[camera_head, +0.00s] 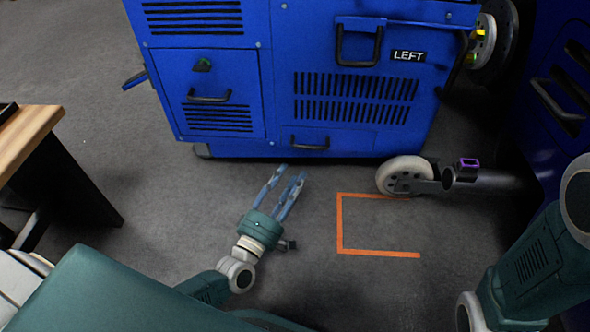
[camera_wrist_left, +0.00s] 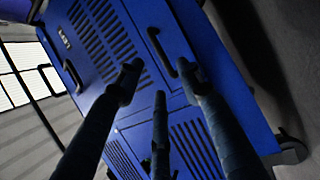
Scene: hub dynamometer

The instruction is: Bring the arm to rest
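My left gripper (camera_head: 288,175) reaches forward over the grey floor, in front of the blue cabinet (camera_head: 225,75). Its fingers are spread apart with nothing between them. In the left wrist view the fingers (camera_wrist_left: 160,78) point at the blue cabinet's vented front, with clear gaps between the tips. How far the tips are from the cabinet is hard to tell. On the right of the head view, teal links of my right arm show; its gripper is out of view.
An orange floor marking (camera_head: 341,222) lies right of my left gripper. A caster wheel (camera_head: 404,176) on a grey bar stands by it. A wood-topped table (camera_head: 35,135) stands at left. Another blue unit (camera_head: 548,100) stands at right. Floor around the gripper is clear.

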